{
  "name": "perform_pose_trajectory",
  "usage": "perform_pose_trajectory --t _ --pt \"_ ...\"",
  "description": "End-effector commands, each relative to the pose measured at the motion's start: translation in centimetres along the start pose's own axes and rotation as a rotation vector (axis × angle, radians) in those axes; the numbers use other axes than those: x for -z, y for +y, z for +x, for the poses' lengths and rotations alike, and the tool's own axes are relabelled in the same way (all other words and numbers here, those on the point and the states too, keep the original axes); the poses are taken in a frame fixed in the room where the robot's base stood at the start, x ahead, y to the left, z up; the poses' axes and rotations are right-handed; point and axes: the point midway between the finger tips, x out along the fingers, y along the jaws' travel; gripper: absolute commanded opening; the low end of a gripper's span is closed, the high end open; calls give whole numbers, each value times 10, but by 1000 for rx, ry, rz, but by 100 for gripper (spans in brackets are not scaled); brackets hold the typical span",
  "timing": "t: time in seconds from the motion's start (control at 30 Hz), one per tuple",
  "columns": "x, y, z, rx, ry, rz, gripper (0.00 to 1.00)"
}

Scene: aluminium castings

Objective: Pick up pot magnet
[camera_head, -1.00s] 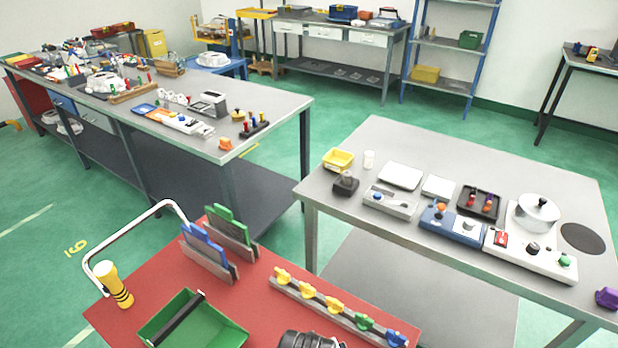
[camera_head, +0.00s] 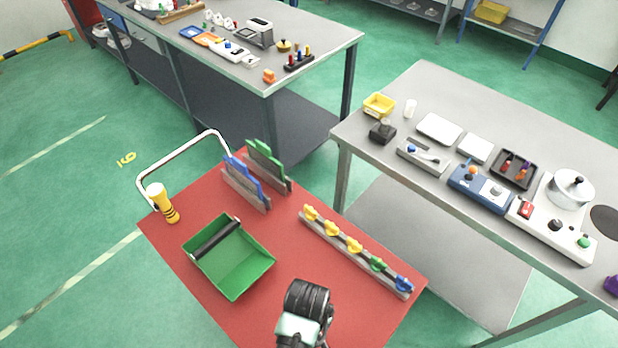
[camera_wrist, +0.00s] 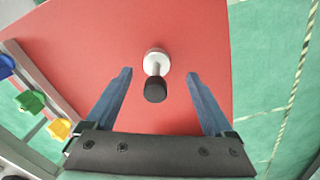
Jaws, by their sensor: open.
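What looks like the pot magnet (camera_wrist: 155,62) stands on the red tabletop in the wrist view. It has a pale round disc, a short metal stem and a black knob turned toward the camera. My gripper (camera_wrist: 159,76) is open, with one blue finger on each side of it in the picture. Nothing is held, and I cannot tell the height left between fingertips and knob. In the head view my dark wrist (camera_head: 305,312) is over the near part of the red top, and the magnet cannot be seen there.
The red trolley top (camera_head: 305,240) also carries a green bin (camera_head: 238,262), a rail of coloured knobs (camera_head: 352,247), blue and green upright plates (camera_head: 255,170) and a yellow torch (camera_head: 162,203). A grey bench (camera_head: 400,165) stands at the right. The red surface around the magnet is clear.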

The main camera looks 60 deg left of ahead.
Motion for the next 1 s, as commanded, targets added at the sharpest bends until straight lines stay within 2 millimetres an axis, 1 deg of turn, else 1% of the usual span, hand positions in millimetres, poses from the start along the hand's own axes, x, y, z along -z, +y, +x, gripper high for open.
perform_pose_trajectory --t 0.17,0.4,0.47,0.6,0.77,0.8,0.87,1.0 --pt "2 2 12 0 0 0 87" --pt "4 5 42 1 -1 0 87" --pt "4 5 47 0 0 0 87" --pt "4 5 52 -1 1 1 87" --pt "4 5 52 -1 1 1 87" --pt "4 5 52 -1 1 1 86" --pt "4 5 52 -1 1 1 75" --pt "4 5 52 -1 1 1 50"
